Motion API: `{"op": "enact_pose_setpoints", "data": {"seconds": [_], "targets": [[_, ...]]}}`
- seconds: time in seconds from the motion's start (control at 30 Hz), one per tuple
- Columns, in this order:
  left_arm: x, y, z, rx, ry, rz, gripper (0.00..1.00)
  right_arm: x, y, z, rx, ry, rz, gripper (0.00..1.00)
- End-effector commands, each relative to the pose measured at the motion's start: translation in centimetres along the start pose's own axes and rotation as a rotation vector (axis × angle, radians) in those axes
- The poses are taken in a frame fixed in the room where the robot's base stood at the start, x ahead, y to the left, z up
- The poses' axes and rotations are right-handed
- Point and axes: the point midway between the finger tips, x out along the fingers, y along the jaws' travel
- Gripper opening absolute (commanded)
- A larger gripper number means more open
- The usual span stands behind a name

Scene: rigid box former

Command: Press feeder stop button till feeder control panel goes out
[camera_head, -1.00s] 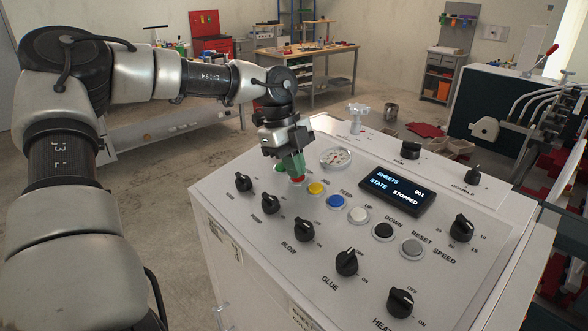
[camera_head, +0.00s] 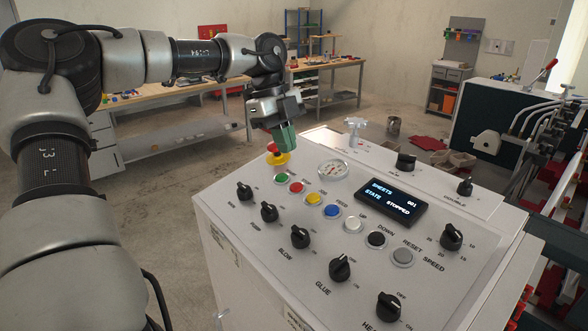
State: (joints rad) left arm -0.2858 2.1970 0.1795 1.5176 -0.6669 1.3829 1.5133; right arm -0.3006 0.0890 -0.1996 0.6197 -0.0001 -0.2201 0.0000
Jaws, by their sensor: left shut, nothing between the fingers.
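The feeder control panel (camera_head: 440,280) is a sloped white console top. Its display (camera_head: 392,204) is lit and reads SHEETS 001, STATE STOPPED. A row of round buttons runs across it, with a green button (camera_head: 281,178) and a red button (camera_head: 296,187) at its far left end. I cannot read the labels by these two. A red mushroom button on a yellow base (camera_head: 280,158) stands behind them. My left gripper (camera_head: 287,143) is shut and empty, its green fingertips above the panel's back edge near the mushroom button, apart from the row. My right gripper is out of view.
Yellow (camera_head: 313,198), blue (camera_head: 331,211), white, black and grey buttons continue the row. Black knobs (camera_head: 300,237) line the front. A gauge (camera_head: 334,169) and a valve handle (camera_head: 355,127) stand near the back. Workbenches are far behind; machinery is at right.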

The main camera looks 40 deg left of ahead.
Motion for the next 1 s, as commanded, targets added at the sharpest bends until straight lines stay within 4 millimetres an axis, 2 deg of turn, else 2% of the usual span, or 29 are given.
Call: {"op": "enact_pose_setpoints", "data": {"seconds": [0.03, 0.2, 0.33, 0.47, 1.0], "targets": [[-0.8, -0.1, 0.1, 0.000, -0.004, -0.005, 0.00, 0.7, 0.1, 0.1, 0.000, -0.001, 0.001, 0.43], [-3.7, -0.1, 0.1, -0.001, -0.003, -0.004, 0.00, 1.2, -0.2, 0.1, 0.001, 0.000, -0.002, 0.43], [-5.0, -0.1, 0.0, 0.001, -0.003, -0.003, 0.00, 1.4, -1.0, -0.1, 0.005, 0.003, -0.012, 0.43], [-5.4, -0.1, 0.0, 0.001, -0.001, -0.004, 0.00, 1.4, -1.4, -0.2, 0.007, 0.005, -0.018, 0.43], [-5.4, -0.1, 0.0, 0.001, -0.001, -0.004, 0.00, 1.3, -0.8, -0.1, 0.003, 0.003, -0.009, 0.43]]}}
